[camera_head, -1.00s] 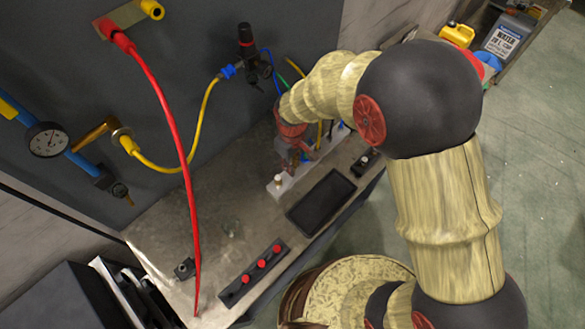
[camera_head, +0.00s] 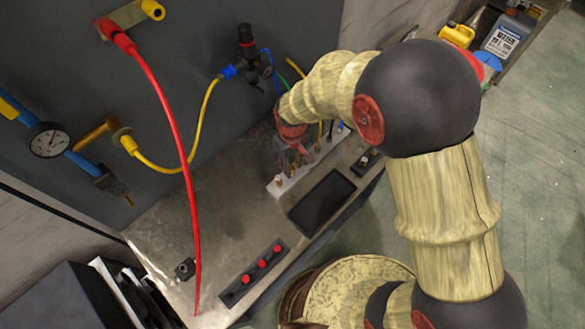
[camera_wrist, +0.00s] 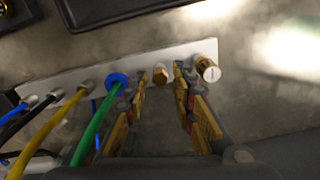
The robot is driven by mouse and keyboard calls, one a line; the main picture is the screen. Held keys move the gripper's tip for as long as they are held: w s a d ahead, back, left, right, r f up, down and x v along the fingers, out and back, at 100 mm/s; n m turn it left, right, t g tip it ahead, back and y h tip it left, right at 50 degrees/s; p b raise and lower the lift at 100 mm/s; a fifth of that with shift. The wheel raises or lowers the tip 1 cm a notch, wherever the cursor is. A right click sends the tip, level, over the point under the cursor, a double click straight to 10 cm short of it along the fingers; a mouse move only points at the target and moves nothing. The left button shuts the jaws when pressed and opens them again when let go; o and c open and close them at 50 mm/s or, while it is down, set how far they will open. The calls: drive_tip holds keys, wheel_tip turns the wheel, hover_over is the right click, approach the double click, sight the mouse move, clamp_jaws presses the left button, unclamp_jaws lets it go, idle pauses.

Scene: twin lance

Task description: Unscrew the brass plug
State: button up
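A pale manifold bar (camera_wrist: 140,62) runs across the wrist view, with several fittings in a row. A brass hex plug (camera_wrist: 160,75) without a hose sits near its right end. A second brass fitting with a white slotted face (camera_wrist: 208,70) is at the end. My gripper (camera_wrist: 160,73) is open, with one finger on each side of the brass plug; gaps show, and contact cannot be made out. The right finger is between the plug and the end fitting. In the head view my gripper (camera_head: 294,162) is low over the bar (camera_head: 279,188) and partly hides its fittings.
Green (camera_wrist: 92,130), blue, yellow and black hoses leave the bar left of my gripper. A dark tray (camera_head: 320,201) lies beside the bar. A strip with red knobs (camera_head: 262,264) and a hanging red hose (camera_head: 180,140) are further left. The bench between is mostly clear.

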drive_tip(key=m, duration=0.6)
drive_tip(key=shift+m, duration=0.3)
drive_tip(key=m, duration=0.5)
drive_tip(key=shift+p, duration=0.4)
drive_tip(key=shift+c, duration=0.8)
clamp_jaws()
